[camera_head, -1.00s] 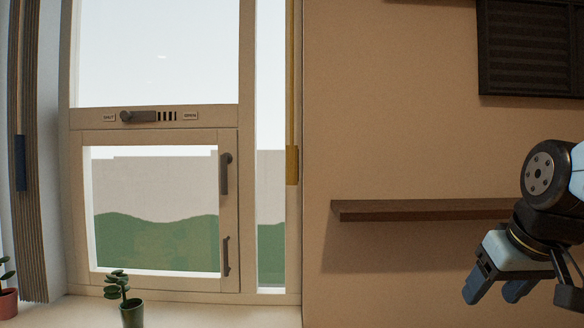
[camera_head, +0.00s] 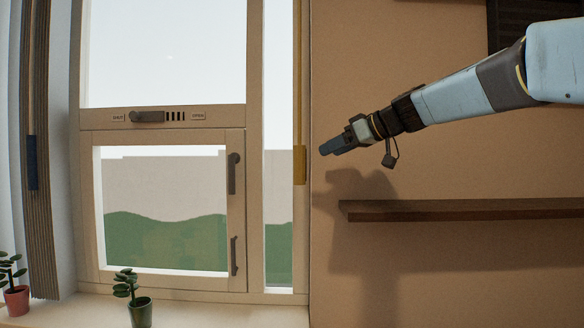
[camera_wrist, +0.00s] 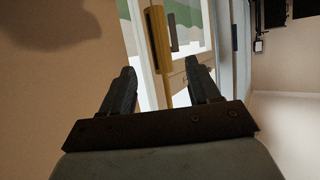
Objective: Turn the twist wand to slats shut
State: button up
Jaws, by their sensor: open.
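A thin yellow rod with a thicker yellow handle (camera_head: 300,165) hangs at the right edge of the window frame. A blue handle (camera_head: 32,162) hangs in front of the bunched vertical slats (camera_head: 42,230) at the far left. The pictures do not label either as the twist wand. My gripper (camera_head: 323,149) points left, just right of the yellow handle and apparently apart from it. In the wrist view my gripper (camera_wrist: 158,66) is open, and the yellow handle (camera_wrist: 158,40) shows beyond and between the fingers.
A brown shelf (camera_head: 450,210) juts from the wall below my arm. A window lever (camera_head: 234,173) and a slider marked SHUT and OPEN (camera_head: 150,117) are on the frame. Potted plants (camera_head: 139,312) (camera_head: 16,299) stand on the sill. A dark grille hangs at top right.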

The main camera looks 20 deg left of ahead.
jog(key=x, duration=1.4)
jog(key=shift+a+r, duration=0.1)
jog(key=shift+r, duration=0.1)
